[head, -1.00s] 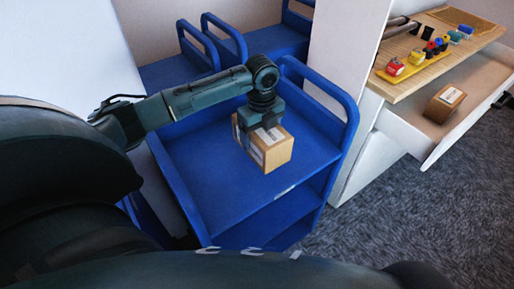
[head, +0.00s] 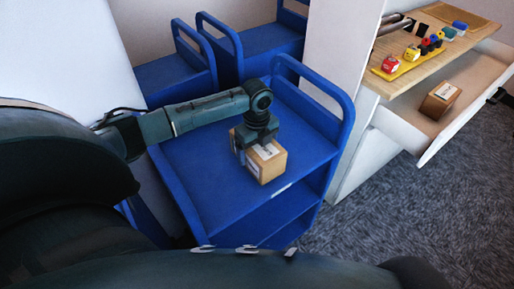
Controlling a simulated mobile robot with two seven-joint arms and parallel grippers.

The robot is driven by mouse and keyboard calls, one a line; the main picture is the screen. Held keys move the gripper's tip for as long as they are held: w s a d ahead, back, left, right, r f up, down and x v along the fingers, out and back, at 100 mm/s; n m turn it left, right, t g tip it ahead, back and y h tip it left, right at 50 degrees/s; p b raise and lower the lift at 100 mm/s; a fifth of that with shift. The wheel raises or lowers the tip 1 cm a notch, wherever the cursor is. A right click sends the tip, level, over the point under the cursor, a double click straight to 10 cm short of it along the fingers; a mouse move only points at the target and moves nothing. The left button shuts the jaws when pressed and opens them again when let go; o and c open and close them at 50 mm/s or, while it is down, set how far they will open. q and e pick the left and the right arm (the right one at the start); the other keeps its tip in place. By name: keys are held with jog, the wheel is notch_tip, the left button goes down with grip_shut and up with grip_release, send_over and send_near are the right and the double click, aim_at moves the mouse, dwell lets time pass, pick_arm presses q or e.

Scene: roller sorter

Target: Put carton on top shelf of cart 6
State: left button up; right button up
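My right gripper is not in view.
Other blue carts (head: 178,72) stand behind. The cart's raised side handle (head: 335,95) is right of my gripper. At right, a white unit has a wooden top with coloured items (head: 412,53) and an open drawer (head: 440,137) holding another carton (head: 439,100). Shelf space around the held carton is clear.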

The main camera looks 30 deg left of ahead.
pick_arm(q)
jog(key=shift+o, duration=1.3)
jog(key=shift+r, duration=0.1)
notch_tip(320, 180, up, 12)
jog(key=shift+r, duration=0.1)
